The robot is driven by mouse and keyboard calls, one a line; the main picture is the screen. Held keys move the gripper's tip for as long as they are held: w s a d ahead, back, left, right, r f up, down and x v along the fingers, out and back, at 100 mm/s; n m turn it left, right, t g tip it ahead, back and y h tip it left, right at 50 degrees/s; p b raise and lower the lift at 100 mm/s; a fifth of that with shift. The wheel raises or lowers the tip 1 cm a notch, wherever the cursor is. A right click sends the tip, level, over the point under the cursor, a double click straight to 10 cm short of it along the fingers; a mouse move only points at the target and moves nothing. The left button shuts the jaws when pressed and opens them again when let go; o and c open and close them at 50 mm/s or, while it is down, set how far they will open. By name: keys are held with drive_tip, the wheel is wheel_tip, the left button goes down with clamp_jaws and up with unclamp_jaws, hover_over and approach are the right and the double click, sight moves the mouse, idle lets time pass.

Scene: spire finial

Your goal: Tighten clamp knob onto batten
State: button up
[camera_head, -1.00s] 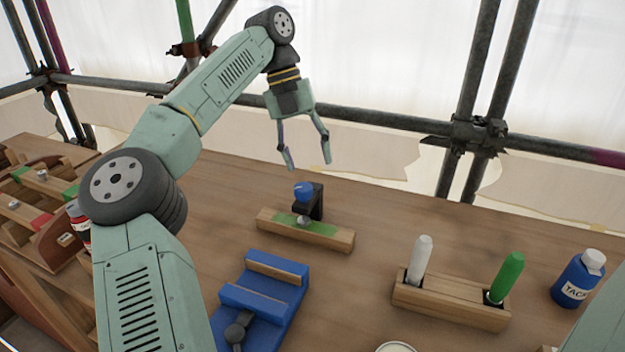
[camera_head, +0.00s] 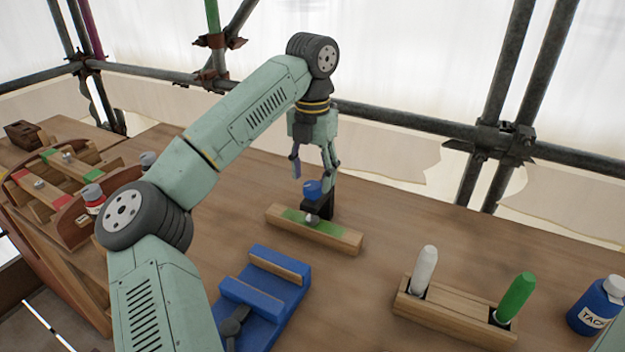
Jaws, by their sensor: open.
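The clamp has a blue knob (camera_head: 312,189) on top of a black body (camera_head: 322,206). It stands at the wooden batten (camera_head: 345,240), which has a green patch and a small grey metal part near the clamp. My gripper (camera_head: 313,178) points down just above the clamp, its fingers apart around the level of the blue knob. One finger is left of the knob, the other right of and partly behind it. I cannot tell whether either finger touches the knob.
A blue vise-like fixture (camera_head: 262,290) lies in front of the batten. At right, a wooden block (camera_head: 455,311) holds a white and a green marker. A blue bottle (camera_head: 594,306) stands further right. Scaffold tubes (camera_head: 420,128) run behind the table. Bare tabletop (camera_head: 400,215) lies right of the batten.

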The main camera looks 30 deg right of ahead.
drive_tip(key=shift+f, duration=1.3)
drive_tip(key=shift+c, duration=0.4)
drive_tip(key=c, duration=1.1)
